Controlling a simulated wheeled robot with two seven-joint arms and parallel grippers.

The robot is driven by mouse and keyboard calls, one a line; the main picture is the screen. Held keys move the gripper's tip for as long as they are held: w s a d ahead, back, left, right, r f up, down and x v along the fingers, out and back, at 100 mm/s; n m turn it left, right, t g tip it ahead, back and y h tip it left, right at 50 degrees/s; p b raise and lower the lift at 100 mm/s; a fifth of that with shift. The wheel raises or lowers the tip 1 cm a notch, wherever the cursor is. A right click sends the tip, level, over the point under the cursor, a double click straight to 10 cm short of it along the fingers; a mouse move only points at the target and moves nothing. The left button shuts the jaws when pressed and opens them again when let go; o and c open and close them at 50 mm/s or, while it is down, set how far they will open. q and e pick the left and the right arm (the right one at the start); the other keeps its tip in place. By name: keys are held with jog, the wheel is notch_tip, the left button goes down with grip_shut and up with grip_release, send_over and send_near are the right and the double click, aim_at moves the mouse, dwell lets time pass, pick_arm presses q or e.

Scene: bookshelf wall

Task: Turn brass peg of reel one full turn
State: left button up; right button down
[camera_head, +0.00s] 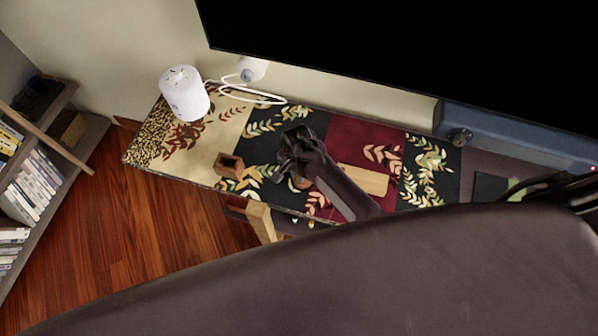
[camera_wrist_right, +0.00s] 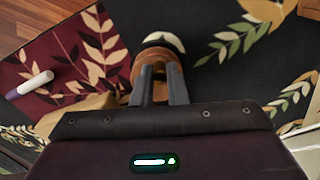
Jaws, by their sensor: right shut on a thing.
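My right gripper (camera_head: 298,178) reaches down over the patterned runner on the low cabinet. In the right wrist view its two fingers (camera_wrist_right: 159,88) are close together and shut at a round brown wooden reel (camera_wrist_right: 160,55) with a pale and dark top. The brass peg itself is hidden between or behind the fingers, so I cannot see its angle. In the head view the gripper and wrist cover most of the reel; only a small brown part shows below the gripper. My left gripper is not in view.
A small open wooden box (camera_head: 228,166) stands left of the right gripper. A wooden board (camera_head: 362,179) lies to its right. A white appliance (camera_head: 184,94) with a cable stands at the left end. A white and purple marker (camera_wrist_right: 30,84) lies on the red cloth. A dark screen (camera_head: 400,55) hangs behind.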

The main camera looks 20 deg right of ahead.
jog(key=shift+w+a+m, duration=0.1)
jog(key=shift+w+m, duration=0.15)
jog(key=shift+m, duration=0.95)
jog(key=c, duration=1.4)
grip_release()
jog(key=shift+c, duration=0.2)
jog(key=shift+r, duration=3.9)
